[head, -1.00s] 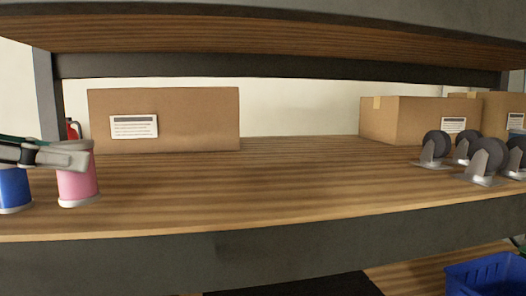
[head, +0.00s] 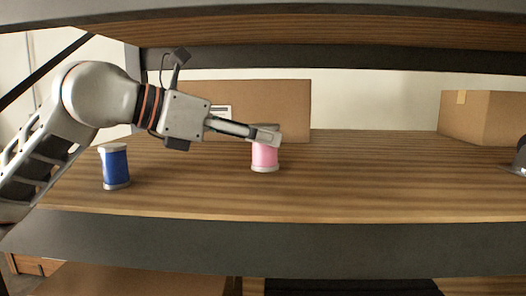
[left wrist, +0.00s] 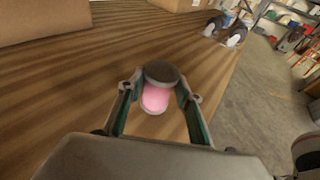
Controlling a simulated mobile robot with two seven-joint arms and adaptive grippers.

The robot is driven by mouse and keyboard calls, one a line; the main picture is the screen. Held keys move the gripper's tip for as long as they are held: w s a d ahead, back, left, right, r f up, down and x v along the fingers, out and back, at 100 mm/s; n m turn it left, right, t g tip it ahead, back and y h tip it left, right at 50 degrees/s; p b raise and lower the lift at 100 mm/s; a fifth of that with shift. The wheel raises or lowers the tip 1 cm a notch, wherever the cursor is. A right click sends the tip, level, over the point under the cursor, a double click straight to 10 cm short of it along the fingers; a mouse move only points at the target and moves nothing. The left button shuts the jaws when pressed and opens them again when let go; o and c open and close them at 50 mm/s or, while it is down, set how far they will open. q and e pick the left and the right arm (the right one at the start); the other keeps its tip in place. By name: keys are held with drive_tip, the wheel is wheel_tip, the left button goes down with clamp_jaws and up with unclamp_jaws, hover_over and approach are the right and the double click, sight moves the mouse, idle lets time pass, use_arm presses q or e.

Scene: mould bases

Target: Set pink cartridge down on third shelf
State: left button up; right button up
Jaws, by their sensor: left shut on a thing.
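The pink cartridge (head: 264,157) is upright in the middle of the wooden shelf board (head: 350,190), in front of a cardboard box. My left gripper (head: 266,136) reaches in from the left and is shut around its upper part. In the left wrist view the pink cartridge (left wrist: 155,98) sits between the two fingers (left wrist: 160,95), with its dark round end towards the camera. Its base appears at or just above the board; I cannot tell whether it touches. My right gripper is in neither view.
A blue cartridge (head: 115,167) stands upright on the board to the left, below my arm. Cardboard boxes stand behind (head: 290,105) and at the back right (head: 480,116). Casters (left wrist: 228,30) are at the right. An upper shelf (head: 330,30) hangs overhead.

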sight(253, 152)
use_arm(q)
drive_tip(key=shift+w+d, duration=0.15)
drive_tip(key=shift+d, duration=0.05)
drive_tip(key=f, duration=0.3)
drive_tip(key=shift+w+d, duration=0.25)
drive_tip(key=shift+d, duration=0.15)
drive_tip(key=shift+a+f, duration=0.15)
drive_tip(key=shift+f, duration=0.15)
drive_tip(key=shift+f, duration=0.1)
drive_tip(key=o, duration=1.2)
